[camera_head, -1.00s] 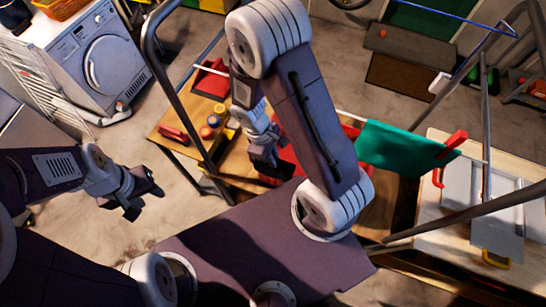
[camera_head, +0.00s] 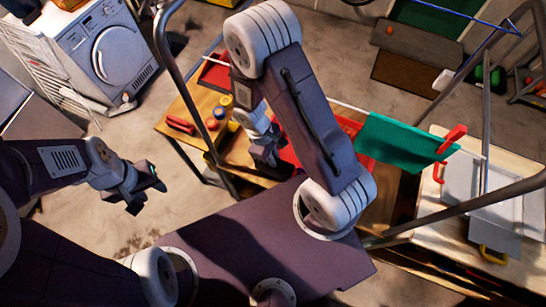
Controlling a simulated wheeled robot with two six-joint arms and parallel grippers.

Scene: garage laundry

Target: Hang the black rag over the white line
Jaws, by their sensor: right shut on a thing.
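The white line (camera_head: 347,105) runs from upper left to lower right over the wooden table, partly hidden behind my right arm. A green cloth (camera_head: 398,144) hangs over it, with a red clip (camera_head: 451,138) at its right end. A red cloth (camera_head: 350,128) shows behind my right arm. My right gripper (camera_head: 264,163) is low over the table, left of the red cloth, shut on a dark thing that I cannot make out. I cannot pick out the black rag for sure. My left gripper (camera_head: 146,190) is open and empty over the floor at left.
The wooden table (camera_head: 180,108) holds a red tray (camera_head: 216,76), small jars (camera_head: 222,107) and a red clip (camera_head: 180,125). Grey metal posts (camera_head: 172,62) rise around it. A pale bench (camera_head: 430,235) stands at right, a washing machine (camera_head: 112,55) at upper left.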

